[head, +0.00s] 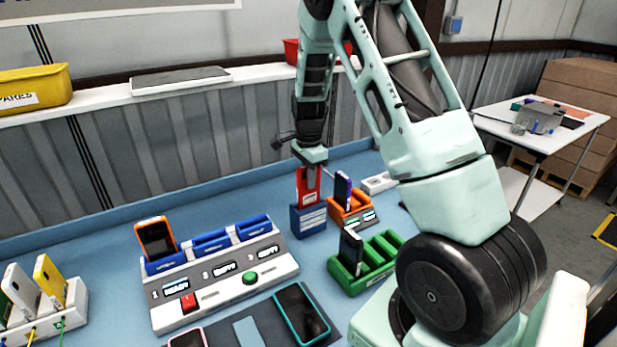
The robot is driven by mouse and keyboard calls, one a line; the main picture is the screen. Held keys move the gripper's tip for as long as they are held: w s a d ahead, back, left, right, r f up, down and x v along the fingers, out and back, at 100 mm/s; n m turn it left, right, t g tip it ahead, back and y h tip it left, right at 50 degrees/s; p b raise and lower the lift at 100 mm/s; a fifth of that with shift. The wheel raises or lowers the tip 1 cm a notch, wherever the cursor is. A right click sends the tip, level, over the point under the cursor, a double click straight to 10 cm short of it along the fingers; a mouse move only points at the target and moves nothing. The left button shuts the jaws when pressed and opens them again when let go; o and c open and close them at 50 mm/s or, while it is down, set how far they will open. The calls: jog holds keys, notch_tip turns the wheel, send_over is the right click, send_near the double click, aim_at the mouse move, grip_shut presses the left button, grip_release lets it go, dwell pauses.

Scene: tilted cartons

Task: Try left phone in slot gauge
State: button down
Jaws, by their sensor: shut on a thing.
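My gripper (311,160) points down at the back middle of the blue bench. It is shut on a red phone (308,187), which stands upright below it. The red phone's lower end is at the top of a small blue block with a white label (308,222), which looks like the slot gauge. The phone seems to be at least partly in the block, but how deep it sits I cannot tell. The gripper's fingertips are small and partly hidden in this view.
A dock (225,285) with blue cradles holds an orange phone (156,237). Right of the block are an orange stand (347,217) with a purple phone and a green rack (372,275) with a dark phone. A teal-edged phone (301,312) lies in front. Yellow and white phones stand at left.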

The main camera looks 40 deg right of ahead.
aim_at(308, 191)
jog(key=shift+f+b, duration=1.35)
jog(key=shift+f, duration=1)
dwell(1.7)
dwell(1.0)
jog(key=c, duration=1.3)
grip_release()
jog(key=shift+c, duration=0.2)
jog(key=shift+r, duration=0.2)
jog(key=shift+r+p, duration=0.5)
jog(key=shift+p, duration=0.1)
grip_shut()
